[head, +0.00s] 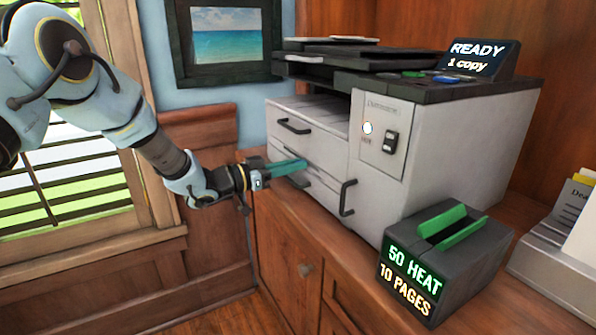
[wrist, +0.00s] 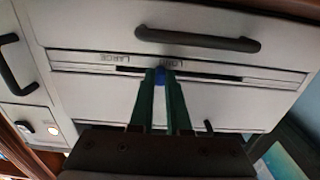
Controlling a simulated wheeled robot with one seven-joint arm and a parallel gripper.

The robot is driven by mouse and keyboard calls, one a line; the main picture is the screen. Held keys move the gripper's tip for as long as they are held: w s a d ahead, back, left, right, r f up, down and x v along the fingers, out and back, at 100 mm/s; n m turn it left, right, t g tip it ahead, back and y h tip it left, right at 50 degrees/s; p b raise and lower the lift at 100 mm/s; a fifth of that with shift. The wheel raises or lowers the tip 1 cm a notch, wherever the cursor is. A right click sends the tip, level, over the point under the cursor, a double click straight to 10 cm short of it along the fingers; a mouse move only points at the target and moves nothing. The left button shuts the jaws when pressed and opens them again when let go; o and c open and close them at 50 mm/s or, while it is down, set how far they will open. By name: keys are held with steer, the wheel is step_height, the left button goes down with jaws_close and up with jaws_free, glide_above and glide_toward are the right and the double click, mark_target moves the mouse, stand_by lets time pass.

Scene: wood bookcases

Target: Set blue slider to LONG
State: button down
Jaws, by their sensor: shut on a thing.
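The grey printer (head: 450,135) stands on the wooden cabinet top. My gripper (head: 300,165) reaches its front from the left, with its green fingers at the drawer fronts. In the wrist view, my gripper (wrist: 160,74) is shut on the small blue slider (wrist: 160,76), which sits in a dark horizontal slot (wrist: 215,75). The fingers hide part of the slider and slot. A LARGE label (wrist: 114,57) is beside the slot to the left of the slider. Another label (wrist: 163,61), hard to read, is right beside the slider. The slider is hidden in the head view.
Black drawer handles (head: 294,126) (head: 347,197) stick out of the printer front near my gripper. A dark box with a green slot (head: 430,265) stands in front of the printer. A screen (head: 478,58) reads READY, 1 copy. A white card holder (head: 555,250) is at the right.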

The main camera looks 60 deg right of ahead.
steer(key=c, duration=0.9)
jaws_free()
steer(key=b+v, duration=0.1)
steer(key=v, duration=1)
steer(key=shift+s, duration=0.1)
